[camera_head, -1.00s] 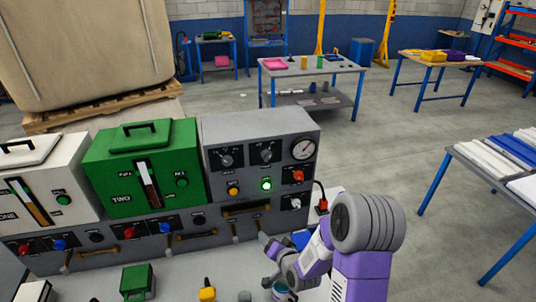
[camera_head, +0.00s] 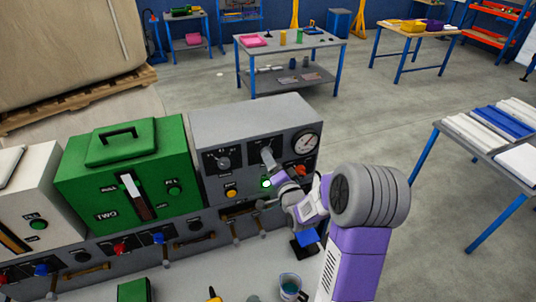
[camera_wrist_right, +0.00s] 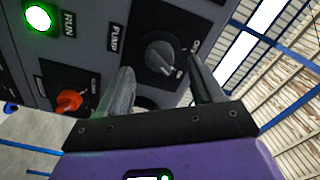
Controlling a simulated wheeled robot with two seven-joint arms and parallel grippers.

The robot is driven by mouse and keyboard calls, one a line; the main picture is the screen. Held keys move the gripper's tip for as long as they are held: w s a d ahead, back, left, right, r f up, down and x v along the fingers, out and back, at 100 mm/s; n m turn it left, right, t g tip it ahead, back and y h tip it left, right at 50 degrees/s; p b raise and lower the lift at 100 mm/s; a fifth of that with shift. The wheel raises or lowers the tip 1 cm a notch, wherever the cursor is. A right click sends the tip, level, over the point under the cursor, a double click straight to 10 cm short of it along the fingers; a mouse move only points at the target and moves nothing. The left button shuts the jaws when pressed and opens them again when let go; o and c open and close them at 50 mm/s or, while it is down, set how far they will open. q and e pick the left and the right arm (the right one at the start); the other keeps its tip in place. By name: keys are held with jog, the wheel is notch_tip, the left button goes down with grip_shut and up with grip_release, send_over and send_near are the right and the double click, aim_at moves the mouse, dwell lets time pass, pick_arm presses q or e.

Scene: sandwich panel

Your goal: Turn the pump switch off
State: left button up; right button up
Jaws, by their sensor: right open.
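The grey control panel (camera_head: 240,122) stands on the bench, with a round gauge (camera_head: 305,142) at its upper right. In the right wrist view, the dark pump switch (camera_wrist_right: 160,56) is a round knob beside a PUMP label (camera_wrist_right: 115,38). My right gripper (camera_wrist_right: 163,75) is open, its two fingers on either side of the knob in that view; I cannot tell whether they touch it. My left gripper is not in view.
A lit green RUN light (camera_wrist_right: 38,18) and an orange knob (camera_wrist_right: 69,100) are close to the pump switch. Another dark knob (camera_head: 223,162) and a yellow button (camera_head: 231,193) are left on the panel. A green unit (camera_head: 170,150) stands beside it. A cup (camera_head: 290,284) is on the bench.

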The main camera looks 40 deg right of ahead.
jog(key=shift+p+x, duration=0.35)
jog(key=shift+x, duration=1.35)
jog(key=shift+a, duration=0.1)
jog(key=c, duration=1.1)
jog(key=shift+o, duration=0.2)
jog(key=shift+n+b, duration=6)
jog(key=shift+b, duration=1.35)
